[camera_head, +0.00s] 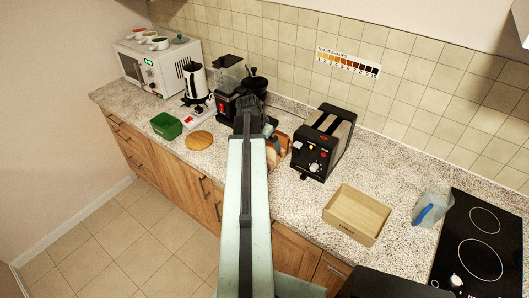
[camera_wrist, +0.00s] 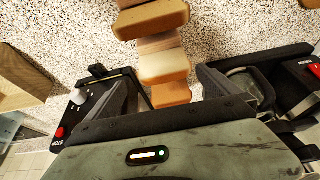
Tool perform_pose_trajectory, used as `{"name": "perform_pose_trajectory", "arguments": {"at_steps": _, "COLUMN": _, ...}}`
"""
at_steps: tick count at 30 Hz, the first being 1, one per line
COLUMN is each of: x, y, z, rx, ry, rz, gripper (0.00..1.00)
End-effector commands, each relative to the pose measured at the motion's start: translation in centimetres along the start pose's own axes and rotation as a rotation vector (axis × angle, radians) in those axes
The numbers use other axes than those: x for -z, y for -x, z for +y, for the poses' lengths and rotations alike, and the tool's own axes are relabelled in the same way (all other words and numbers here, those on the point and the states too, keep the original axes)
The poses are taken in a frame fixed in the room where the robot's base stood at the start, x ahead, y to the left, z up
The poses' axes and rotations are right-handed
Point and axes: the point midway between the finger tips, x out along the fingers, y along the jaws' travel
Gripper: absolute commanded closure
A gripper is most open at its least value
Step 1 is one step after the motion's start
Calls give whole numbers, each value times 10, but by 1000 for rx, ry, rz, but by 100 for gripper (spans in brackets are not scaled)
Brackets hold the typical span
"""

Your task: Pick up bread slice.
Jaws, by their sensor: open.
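Several bread slices (camera_wrist: 165,66) stand in a row on the speckled counter, tan with browner crusts. In the head view the bread (camera_head: 284,141) shows just right of my arm, partly hidden by it. My gripper (camera_wrist: 163,80) is open, with one dark finger on each side of the nearer slices in the wrist view. I cannot tell whether the fingers touch any slice. In the head view my gripper (camera_head: 250,112) reaches over the counter, and its fingertips are hard to make out.
A black toaster (camera_head: 323,145) stands close to the right of the bread. A black appliance (camera_head: 226,104) stands behind and left of my gripper. A wooden tray (camera_head: 357,214), a round board (camera_head: 199,140) and a green box (camera_head: 166,126) sit on the counter. Bare counter lies between toaster and tray.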

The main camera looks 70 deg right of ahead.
Motion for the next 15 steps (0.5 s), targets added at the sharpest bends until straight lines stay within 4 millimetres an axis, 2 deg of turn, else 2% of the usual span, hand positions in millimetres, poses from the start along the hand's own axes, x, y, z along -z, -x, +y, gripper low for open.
{"name": "perform_pose_trajectory", "arguments": {"at_steps": 9, "x": -10, "y": -60, "z": -10, "rx": 7, "ry": 17, "rz": -1, "gripper": 0}}
{"name": "perform_pose_trajectory", "arguments": {"at_steps": 15, "x": -9, "y": -62, "z": -11, "rx": 8, "ry": 21, "rz": -1, "gripper": 0}}
